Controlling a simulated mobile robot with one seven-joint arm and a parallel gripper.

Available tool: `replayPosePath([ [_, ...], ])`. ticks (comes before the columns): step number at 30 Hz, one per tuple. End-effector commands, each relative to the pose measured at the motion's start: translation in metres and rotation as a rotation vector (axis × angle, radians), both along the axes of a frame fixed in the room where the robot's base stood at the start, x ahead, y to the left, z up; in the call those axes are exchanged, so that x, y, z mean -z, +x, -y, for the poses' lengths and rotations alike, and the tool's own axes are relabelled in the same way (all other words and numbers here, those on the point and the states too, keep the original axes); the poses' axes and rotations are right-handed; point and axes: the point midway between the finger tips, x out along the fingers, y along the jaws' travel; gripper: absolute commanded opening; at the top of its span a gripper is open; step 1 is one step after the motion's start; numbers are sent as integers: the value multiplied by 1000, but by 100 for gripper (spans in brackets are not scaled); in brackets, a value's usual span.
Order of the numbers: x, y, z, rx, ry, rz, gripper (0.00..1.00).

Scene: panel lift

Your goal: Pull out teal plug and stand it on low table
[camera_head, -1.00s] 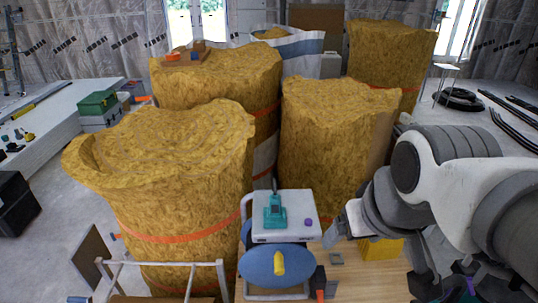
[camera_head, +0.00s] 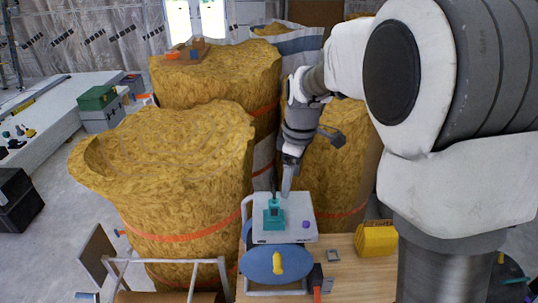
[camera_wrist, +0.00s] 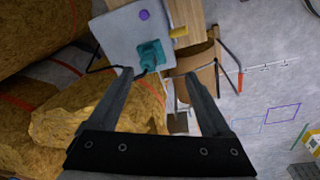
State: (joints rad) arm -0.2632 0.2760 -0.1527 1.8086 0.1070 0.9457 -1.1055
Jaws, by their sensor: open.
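The teal plug (camera_head: 273,213) stands upright in the top of a pale grey box (camera_head: 300,226), with a dark cable rising behind it. The plug also shows in the wrist view (camera_wrist: 151,55), ahead of the fingers and between their lines. My gripper (camera_head: 287,190) is above and just behind the box, close to the plug but apart from it. In the wrist view my gripper (camera_wrist: 157,78) is open and empty. A pale wooden table top (camera_head: 350,285) lies below and around the box; I cannot tell whether it is the low table.
A purple knob (camera_head: 306,224) sits on the box beside the plug. A blue oval panel with a yellow handle (camera_head: 278,263) is in front. A yellow case (camera_head: 376,239) stands to the right. Tall insulation rolls (camera_head: 170,170) crowd the left and back. A metal frame (camera_head: 165,262) stands front left.

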Motion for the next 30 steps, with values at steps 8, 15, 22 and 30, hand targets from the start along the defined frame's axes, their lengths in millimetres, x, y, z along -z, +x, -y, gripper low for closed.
replayPosePath([
  [8,49,41,-26,-279,-59,-71,82],
  [15,73,54,-36,-397,-79,-96,82],
  [22,75,55,-37,-410,-81,-96,82],
  [30,78,55,-37,-408,-80,-98,82],
])
